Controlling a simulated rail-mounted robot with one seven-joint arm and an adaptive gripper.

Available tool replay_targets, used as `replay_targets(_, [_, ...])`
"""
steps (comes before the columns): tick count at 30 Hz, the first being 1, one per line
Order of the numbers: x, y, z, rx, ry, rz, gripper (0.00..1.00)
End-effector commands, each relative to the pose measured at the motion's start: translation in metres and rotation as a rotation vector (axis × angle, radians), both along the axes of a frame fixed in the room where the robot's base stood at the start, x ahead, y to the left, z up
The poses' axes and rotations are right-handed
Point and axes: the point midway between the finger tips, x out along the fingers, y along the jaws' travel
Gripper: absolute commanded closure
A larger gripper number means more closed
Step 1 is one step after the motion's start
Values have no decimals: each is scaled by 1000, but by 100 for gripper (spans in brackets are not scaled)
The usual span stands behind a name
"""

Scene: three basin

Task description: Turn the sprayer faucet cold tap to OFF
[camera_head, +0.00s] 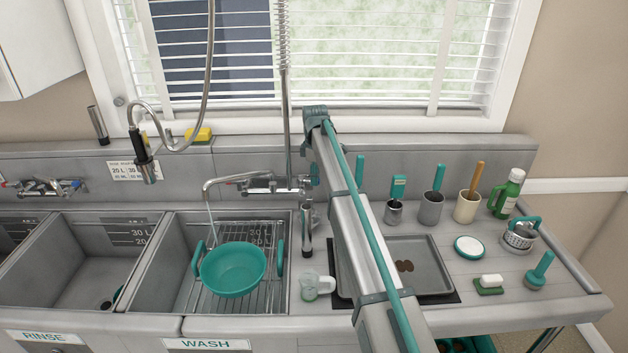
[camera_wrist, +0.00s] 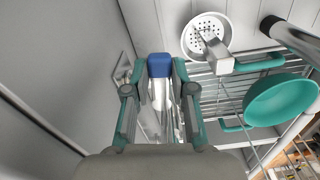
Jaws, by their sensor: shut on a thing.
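The sprayer faucet (camera_head: 262,184) is mounted on the back wall behind the WASH basin. A thin stream of water (camera_head: 211,224) runs from its spout (camera_head: 222,181) into the teal colander. In the wrist view, the blue-ended cold tap handle (camera_wrist: 159,66) lies between the fingers of my gripper (camera_wrist: 160,76), which is shut on it. In the head view my gripper (camera_head: 313,176) is at the right end of the faucet body, where my arm partly hides it and the handle is hard to make out.
The teal colander (camera_head: 233,269) rests on a wire rack (camera_head: 262,297) in the WASH basin. Utensil cups and a tray (camera_head: 420,255) fill the right counter.

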Motion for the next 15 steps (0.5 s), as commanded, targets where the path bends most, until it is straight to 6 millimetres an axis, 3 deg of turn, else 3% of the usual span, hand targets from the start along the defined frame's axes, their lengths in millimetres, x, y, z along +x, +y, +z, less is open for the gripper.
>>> replay_targets(15, [9, 1, 1, 3, -3, 178, 100])
